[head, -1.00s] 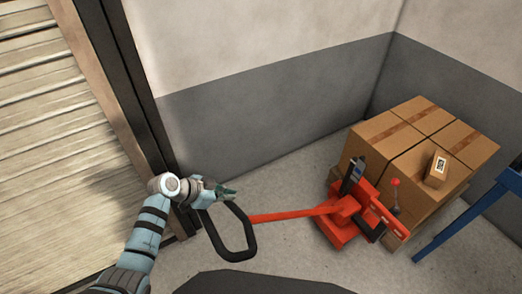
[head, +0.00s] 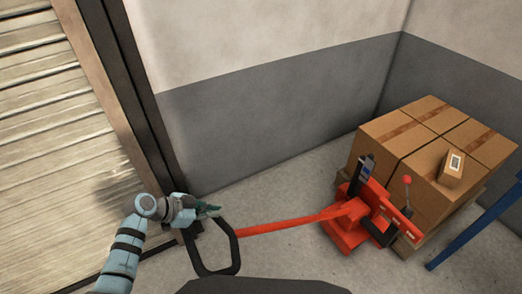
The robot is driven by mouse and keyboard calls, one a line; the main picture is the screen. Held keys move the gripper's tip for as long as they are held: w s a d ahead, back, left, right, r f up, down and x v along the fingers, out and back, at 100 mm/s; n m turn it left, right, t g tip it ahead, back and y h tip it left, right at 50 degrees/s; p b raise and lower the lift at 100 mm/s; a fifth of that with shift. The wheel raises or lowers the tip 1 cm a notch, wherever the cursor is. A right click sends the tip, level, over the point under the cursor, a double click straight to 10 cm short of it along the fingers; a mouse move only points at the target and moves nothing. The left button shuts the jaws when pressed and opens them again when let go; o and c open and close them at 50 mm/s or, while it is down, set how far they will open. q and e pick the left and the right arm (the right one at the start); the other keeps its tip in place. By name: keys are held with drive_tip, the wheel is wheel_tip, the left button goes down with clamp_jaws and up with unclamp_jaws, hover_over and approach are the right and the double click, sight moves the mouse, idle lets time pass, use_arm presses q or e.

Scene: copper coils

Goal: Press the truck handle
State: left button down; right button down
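The red pallet truck (head: 350,222) stands right of centre in the head view, with its red bar reaching left and low. The truck handle (head: 237,250) is a black loop at the end of that bar. My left gripper (head: 212,210) is at the top of the black loop, by its upper left part. It looks in contact or very close, but I cannot tell which. Its fingers are small and partly merge with the handle, so their opening is unclear. My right gripper is not in view.
Several cardboard boxes (head: 440,135) sit on a pallet behind the truck, with a small labelled box (head: 452,170) on top. A blue bar (head: 475,237) is at the right edge. A shuttered doorway (head: 55,150) is at left. Grey floor (head: 290,258) is open beside the bar.

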use_arm(q)
drive_tip(key=r+p, duration=0.1)
drive_tip(key=p, duration=0.1)
drive_tip(key=r+p, duration=0.3)
drive_tip(key=p, duration=0.1)
drive_tip(key=shift+w+d+r, duration=0.15)
drive_tip(key=shift+w+d, duration=0.05)
drive_tip(key=shift+w, duration=0.1)
drive_tip(key=f+v, duration=0.1)
drive_tip(key=v, duration=0.8)
drive_tip(key=shift+s+a+p, duration=0.35)
drive_tip(key=shift+a, duration=0.05)
drive_tip(key=shift+f, duration=0.1)
